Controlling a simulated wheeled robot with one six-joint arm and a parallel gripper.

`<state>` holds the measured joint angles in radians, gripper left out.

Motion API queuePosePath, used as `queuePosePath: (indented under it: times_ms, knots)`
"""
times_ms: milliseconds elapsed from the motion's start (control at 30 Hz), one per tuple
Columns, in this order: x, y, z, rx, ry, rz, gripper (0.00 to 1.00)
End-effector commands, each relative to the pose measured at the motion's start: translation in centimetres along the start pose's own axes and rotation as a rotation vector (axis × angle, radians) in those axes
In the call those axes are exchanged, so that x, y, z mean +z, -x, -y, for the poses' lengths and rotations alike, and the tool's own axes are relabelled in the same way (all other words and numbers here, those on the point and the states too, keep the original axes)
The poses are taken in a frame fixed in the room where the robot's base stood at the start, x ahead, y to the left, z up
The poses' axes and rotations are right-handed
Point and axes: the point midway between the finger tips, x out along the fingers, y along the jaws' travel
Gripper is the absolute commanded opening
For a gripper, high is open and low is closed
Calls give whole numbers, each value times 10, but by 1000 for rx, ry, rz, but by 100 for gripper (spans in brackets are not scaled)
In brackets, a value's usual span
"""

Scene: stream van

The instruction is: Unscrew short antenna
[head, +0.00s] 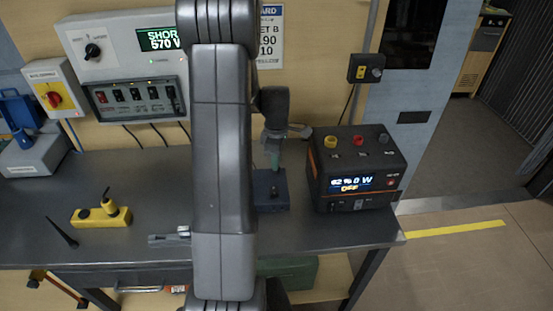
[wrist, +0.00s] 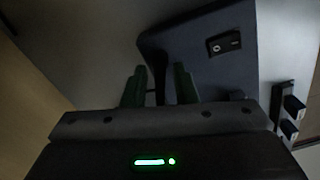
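My gripper (head: 274,160) points down over a small dark blue box (head: 270,192) on the bench, just right of my arm in the head view. In the wrist view the box (wrist: 205,60) shows a black switch (wrist: 224,43) on its face. My two green fingers (wrist: 159,85) stand apart at the box's edge. A thin dark upright piece (wrist: 158,72), seemingly the short antenna, lies between them. Narrow gaps seem to show beside it, so the fingers look open around it. In the head view my fingers hide it.
A black power unit (head: 358,165) reading OFF stands close right of the box. A yellow device (head: 101,216) and a loose black rod (head: 62,234) are at the left. A metal fixture (head: 168,240) lies near the front edge. Bench (head: 130,180) left of my arm has free room.

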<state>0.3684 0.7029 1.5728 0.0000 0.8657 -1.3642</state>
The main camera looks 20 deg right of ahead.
Motion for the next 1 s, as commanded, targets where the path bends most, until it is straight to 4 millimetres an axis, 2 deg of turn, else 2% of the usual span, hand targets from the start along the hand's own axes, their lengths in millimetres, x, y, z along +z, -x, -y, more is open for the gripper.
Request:
queuePosePath:
  times_ms: [333,600,700,1000]
  knots:
    - [0,0,0,0,-39,0,26]
    - [0,0,0,0,-299,0,26]
    - [0,0,0,0,-348,0,26]
    - [0,0,0,0,-366,0,26]
